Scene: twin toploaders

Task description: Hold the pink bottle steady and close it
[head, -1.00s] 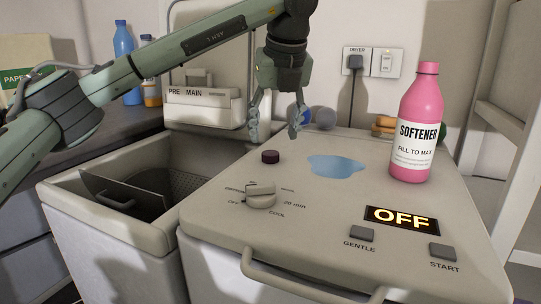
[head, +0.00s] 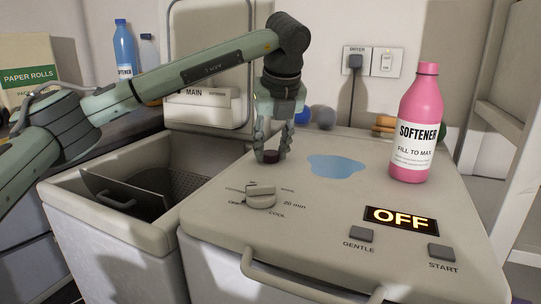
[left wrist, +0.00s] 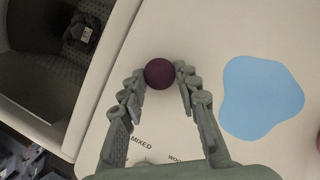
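The pink softener bottle (head: 418,120) stands upright at the right rear of the closed washer lid (head: 330,200). A dark maroon round cap (head: 271,156) lies on the lid left of a blue puddle. My left gripper (head: 271,154) is low over the cap, pointing down, with its fingers on either side of it. In the left wrist view the cap (left wrist: 159,74) sits between the open fingertips (left wrist: 159,80), close to both; I cannot tell whether they touch it. The bottle's top shows a pink neck. My right gripper is not in view.
The blue puddle (head: 336,166) lies between cap and bottle. A dial (head: 261,196), two buttons and an OFF display (head: 401,219) are on the front of the lid. An open tub (head: 150,195) is at the left.

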